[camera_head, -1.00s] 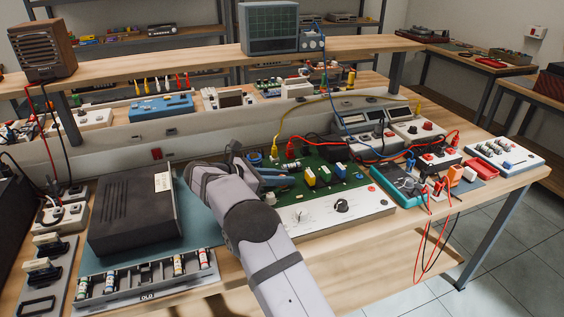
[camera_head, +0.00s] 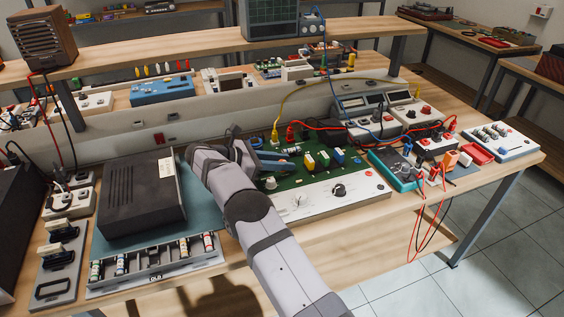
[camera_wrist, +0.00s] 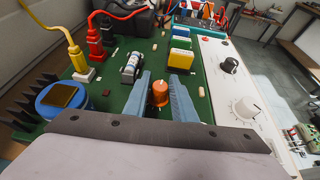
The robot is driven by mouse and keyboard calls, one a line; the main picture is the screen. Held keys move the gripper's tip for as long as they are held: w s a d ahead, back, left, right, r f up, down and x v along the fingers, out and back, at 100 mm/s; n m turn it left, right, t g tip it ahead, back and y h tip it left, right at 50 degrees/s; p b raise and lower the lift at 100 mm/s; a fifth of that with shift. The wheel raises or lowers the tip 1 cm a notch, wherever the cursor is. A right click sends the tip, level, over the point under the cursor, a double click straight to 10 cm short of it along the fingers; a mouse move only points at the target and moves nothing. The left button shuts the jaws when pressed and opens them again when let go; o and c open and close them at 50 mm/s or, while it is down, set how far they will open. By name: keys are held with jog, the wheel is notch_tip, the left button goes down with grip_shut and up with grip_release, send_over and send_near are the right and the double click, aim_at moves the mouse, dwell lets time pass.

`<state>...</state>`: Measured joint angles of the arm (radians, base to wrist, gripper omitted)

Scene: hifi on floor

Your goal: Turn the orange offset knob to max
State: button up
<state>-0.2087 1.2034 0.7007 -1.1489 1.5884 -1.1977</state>
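The orange offset knob (camera_wrist: 160,93) is a small upright orange cylinder on the green circuit board (camera_wrist: 112,95). In the wrist view it stands between the two blue fingers of my gripper (camera_wrist: 161,90). The fingers are apart, one on each side of the knob; whether either touches it is hard to tell. In the head view my gripper (camera_head: 272,160) is over the left part of the board (camera_head: 300,178), and I cannot make out the orange knob there.
A white front panel (camera_head: 315,198) carries a black knob (camera_wrist: 230,65) and a white knob (camera_wrist: 246,106). A blue round component (camera_wrist: 63,98) and a black heatsink are at the left in the wrist view. Yellow and red plugs (camera_wrist: 95,40) with cables stand along the board's edge.

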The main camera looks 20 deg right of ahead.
dwell(0.3)
jog(key=shift+v, duration=3.7)
jog(key=shift+d, duration=0.1)
